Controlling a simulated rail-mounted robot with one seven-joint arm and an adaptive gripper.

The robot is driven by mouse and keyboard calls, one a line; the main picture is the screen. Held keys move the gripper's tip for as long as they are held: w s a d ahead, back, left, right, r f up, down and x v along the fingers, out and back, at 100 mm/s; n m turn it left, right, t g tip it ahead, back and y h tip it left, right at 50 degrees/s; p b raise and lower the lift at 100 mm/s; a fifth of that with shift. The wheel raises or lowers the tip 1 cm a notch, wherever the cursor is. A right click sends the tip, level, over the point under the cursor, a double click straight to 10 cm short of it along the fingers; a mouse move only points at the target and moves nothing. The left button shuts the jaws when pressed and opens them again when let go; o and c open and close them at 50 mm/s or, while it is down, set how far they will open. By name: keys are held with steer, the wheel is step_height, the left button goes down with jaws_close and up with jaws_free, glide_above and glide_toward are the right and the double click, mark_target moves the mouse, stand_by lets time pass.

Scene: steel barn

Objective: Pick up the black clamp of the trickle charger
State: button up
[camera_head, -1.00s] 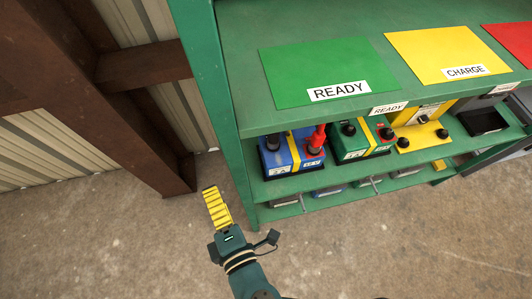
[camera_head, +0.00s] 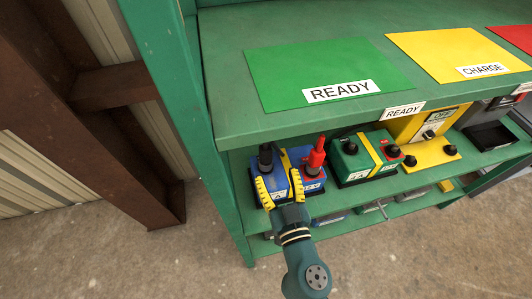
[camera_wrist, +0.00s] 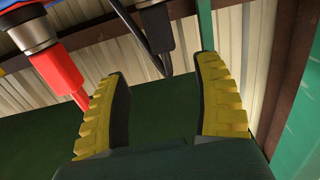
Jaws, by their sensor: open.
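The black clamp (camera_head: 265,157) stands upright on the left post of the blue battery (camera_head: 320,187), on the shelf under the bench top. In the wrist view the black clamp (camera_wrist: 156,28) is at the top, beyond the gap between the fingers, with a dark cable looping beside it. My gripper (camera_head: 280,182), with yellow ribbed fingers, is open and empty in front of the blue battery, below the black clamp; it also shows in the wrist view (camera_wrist: 160,85). A red clamp (camera_head: 317,155) is on the right post. The yellow trickle charger (camera_head: 418,128), marked OFF, stands further right.
A green battery (camera_head: 352,168) stands right of the blue one. The red clamp (camera_wrist: 58,75) is close to my left finger in the wrist view. The shelf's green upright (camera_head: 190,130) is at left, the bench top (camera_head: 225,90) above. Open floor lies in front.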

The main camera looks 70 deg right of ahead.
mark_target(267, 155)
steer(key=p+x, duration=0.1)
steer(key=x, duration=0.8)
steer(key=shift+w+f, duration=0.15)
steer(key=shift+w, duration=0.2)
steer(key=shift+s, duration=0.1)
jaws_close()
